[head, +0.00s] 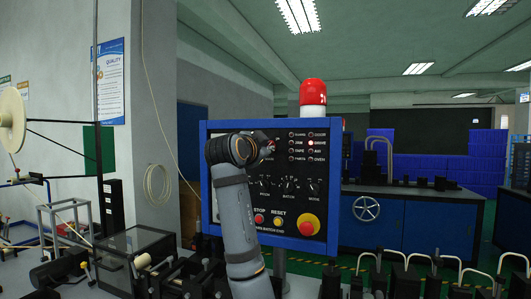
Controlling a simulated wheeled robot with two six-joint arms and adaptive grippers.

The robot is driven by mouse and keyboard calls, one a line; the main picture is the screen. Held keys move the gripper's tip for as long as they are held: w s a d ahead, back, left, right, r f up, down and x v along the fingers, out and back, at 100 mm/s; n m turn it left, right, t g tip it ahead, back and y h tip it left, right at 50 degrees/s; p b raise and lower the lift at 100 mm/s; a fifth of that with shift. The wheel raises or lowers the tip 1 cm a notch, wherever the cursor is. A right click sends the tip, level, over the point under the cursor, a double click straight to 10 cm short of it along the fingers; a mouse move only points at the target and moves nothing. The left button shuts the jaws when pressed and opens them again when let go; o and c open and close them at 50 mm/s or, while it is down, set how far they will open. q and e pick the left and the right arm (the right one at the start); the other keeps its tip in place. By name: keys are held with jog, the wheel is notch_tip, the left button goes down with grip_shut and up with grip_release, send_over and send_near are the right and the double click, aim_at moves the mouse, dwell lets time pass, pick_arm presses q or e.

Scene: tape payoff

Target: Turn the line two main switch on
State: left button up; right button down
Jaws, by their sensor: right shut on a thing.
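The control panel (327,200) has a blue frame and a black face and stands in the middle of the head view. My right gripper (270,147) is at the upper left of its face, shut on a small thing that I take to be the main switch. My gripper and wrist hide most of that switch, so its position cannot be read. Several rotary knobs, one of them the mode knob (314,186), sit in a row below. My left gripper is not in view.
Below the knobs are a red stop button (259,219), a yellow reset button (278,222) and a red emergency stop (307,228) on yellow. A red beacon (313,92) tops the panel. Machine parts crowd the front edge. A blue bench (410,222) stands behind right.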

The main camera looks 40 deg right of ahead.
jog(key=shift+f+m, duration=0.1)
jog(key=shift+m, duration=0.2)
jog(key=c, duration=1.4)
grip_release()
jog(key=shift+s, duration=0.1)
jog(key=shift+a, duration=0.1)
jog(key=v, duration=1.2)
